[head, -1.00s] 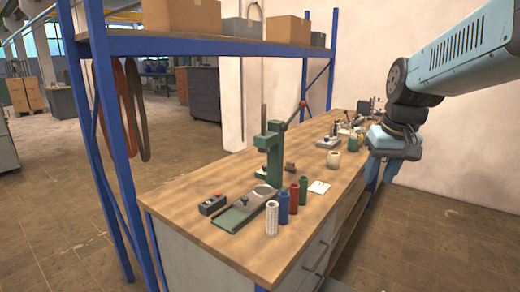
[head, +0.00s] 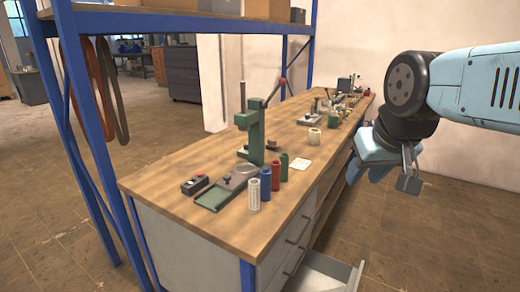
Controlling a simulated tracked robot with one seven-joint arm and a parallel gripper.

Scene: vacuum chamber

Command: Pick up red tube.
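The red tube (head: 276,178) stands upright on the wooden workbench (head: 185,175), near its right long edge. It is in a row of tubes, between a blue tube (head: 265,186) and a green tube (head: 284,166). A white ribbed tube (head: 254,195) stands at the near end of the row. My gripper (head: 388,172) hangs in the air to the right of the bench, well apart from the tubes. Nothing shows in it. Its fingers are small and seen at an angle, so I cannot tell whether they are open or shut.
A green press (head: 257,130) stands behind the tubes, with a switch box (head: 194,185) to its left. A cream pot (head: 314,136) and small items stand farther along. A blue shelf frame (head: 95,140) rises at the left. An open drawer (head: 325,275) juts out at the bench's front.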

